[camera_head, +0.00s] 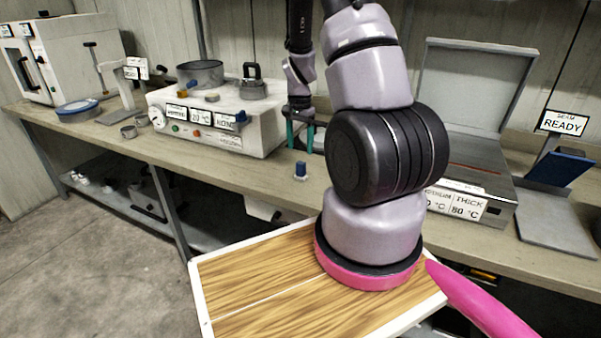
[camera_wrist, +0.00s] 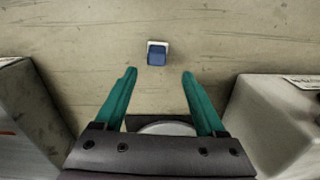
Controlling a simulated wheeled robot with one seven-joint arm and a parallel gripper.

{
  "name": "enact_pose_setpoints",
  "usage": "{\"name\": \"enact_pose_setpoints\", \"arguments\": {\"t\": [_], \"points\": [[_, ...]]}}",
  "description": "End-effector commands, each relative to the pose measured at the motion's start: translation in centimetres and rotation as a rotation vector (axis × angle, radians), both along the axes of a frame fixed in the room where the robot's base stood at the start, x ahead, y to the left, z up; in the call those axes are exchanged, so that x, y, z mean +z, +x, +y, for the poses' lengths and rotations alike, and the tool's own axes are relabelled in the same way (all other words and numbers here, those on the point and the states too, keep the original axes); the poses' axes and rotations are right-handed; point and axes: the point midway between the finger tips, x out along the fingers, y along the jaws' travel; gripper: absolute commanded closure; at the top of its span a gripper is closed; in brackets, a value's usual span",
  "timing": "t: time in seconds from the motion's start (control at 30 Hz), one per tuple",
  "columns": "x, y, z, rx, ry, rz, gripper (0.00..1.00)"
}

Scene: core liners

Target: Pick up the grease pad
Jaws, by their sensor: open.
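A small blue block with a pale base, which I take to be the grease pad, sits on the bench top in the head view (camera_head: 300,171). It also shows in the wrist view (camera_wrist: 157,55), upper middle, just past the fingertips and roughly centred between them. My gripper (camera_head: 301,142) has teal fingers pointing down at the bench behind the block. In the wrist view my gripper (camera_wrist: 159,74) is open, with nothing between the fingertips. The block is apart from both fingers. The exact height of the fingertips above the bench is hard to tell.
A white labelled machine (camera_head: 215,125) with a pot stands left of the gripper. A grey open-lid press (camera_head: 470,170) stands to the right, with a READY sign (camera_head: 562,123) beyond. A wood-topped tray (camera_head: 250,285) is in front of the bench. Bench around the block is clear.

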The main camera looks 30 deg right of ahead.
Motion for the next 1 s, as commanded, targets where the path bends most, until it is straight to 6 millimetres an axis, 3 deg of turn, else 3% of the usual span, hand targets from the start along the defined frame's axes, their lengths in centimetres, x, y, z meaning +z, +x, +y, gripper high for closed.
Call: {"name": "enact_pose_setpoints", "arguments": {"t": [0.1, 0.37, 0.6, 0.93, 0.97, 1.0], "points": [[-2.0, -0.1, 0.0, 0.000, 0.001, 0.003, 0.28], [-4.1, -0.3, 0.1, 0.000, 0.002, 0.002, 0.28], [-7.6, -0.7, 0.1, 0.001, 0.002, 0.002, 0.28], [-8.5, -0.7, 0.1, 0.001, 0.001, -0.002, 0.28], [-8.5, -0.7, 0.1, 0.001, 0.001, -0.002, 0.31], [-8.5, -0.7, 0.1, 0.001, 0.001, -0.002, 0.47]]}}
